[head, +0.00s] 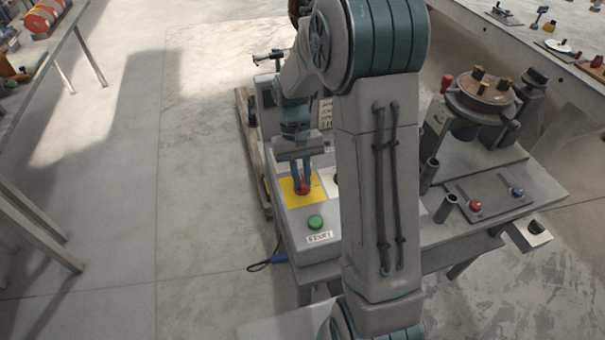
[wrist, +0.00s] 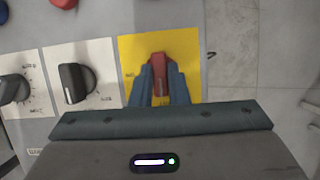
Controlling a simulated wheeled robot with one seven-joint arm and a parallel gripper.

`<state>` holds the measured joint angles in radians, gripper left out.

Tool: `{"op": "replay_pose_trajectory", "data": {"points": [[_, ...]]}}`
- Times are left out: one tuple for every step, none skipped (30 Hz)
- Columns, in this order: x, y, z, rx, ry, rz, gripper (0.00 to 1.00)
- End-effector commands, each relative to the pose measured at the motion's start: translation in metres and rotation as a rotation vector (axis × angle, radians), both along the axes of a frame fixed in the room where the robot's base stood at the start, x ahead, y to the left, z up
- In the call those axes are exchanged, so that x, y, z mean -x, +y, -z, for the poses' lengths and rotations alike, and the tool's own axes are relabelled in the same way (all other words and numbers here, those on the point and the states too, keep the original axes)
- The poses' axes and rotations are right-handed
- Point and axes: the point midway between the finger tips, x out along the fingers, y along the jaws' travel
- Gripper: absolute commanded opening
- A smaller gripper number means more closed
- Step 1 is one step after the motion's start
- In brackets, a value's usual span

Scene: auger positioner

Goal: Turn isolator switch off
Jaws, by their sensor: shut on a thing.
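The isolator switch is a red handle on a yellow plate. In the head view the red handle (head: 303,188) sits on the sloped top of the grey control box, and the yellow plate (head: 291,200) shows around it. In the wrist view the red handle (wrist: 158,66) points up the picture on the yellow plate (wrist: 188,46). My gripper (wrist: 158,88) is shut on the red handle, with one blue finger at each side. It also shows in the head view (head: 302,178), reaching down onto the handle. The handle's lower part is hidden by my fingers and palm.
A green button (head: 315,222) sits in front of the switch, above a label. Two black knobs (wrist: 75,83) (wrist: 14,89) are left of it in the wrist view. A bench (head: 480,175) with a round fixture (head: 484,92) stands to the right. The floor (head: 200,180) at left is clear.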

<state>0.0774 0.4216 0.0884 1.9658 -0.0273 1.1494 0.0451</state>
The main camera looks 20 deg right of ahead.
Motion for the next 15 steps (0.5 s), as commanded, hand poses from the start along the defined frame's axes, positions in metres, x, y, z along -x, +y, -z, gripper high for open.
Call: {"op": "replay_pose_trajectory", "data": {"points": [[-0.0009,0.0004,-0.0010,0.000,-0.003,-0.011,0.00],[-0.0009,0.0004,-0.0010,0.001,-0.003,-0.017,0.00],[-0.0008,0.0004,-0.0010,0.001,-0.003,-0.022,0.00],[-0.0009,0.0004,-0.0009,0.000,-0.003,-0.026,0.00],[-0.0009,0.0004,-0.0009,0.000,-0.003,-0.029,0.00],[-0.0009,0.0004,-0.0009,0.000,-0.003,-0.032,0.00],[-0.0009,0.0004,-0.0009,0.000,-0.004,-0.034,0.00],[-0.0009,0.0005,-0.0009,-0.001,-0.004,-0.035,0.00],[-0.0009,0.0005,-0.0009,0.000,-0.004,-0.037,0.00],[-0.0009,0.0005,-0.0009,0.000,-0.004,-0.037,0.00],[-0.0009,0.0005,-0.0009,0.000,-0.004,-0.037,0.00],[-0.0010,0.0005,-0.0009,0.000,-0.004,-0.037,0.00],[-0.0010,0.0005,-0.0009,0.000,-0.004,-0.037,0.00],[-0.0010,0.0005,-0.0009,0.000,-0.004,-0.037,0.00],[-0.0010,0.0005,-0.0009,0.000,-0.004,-0.037,0.00]]}}
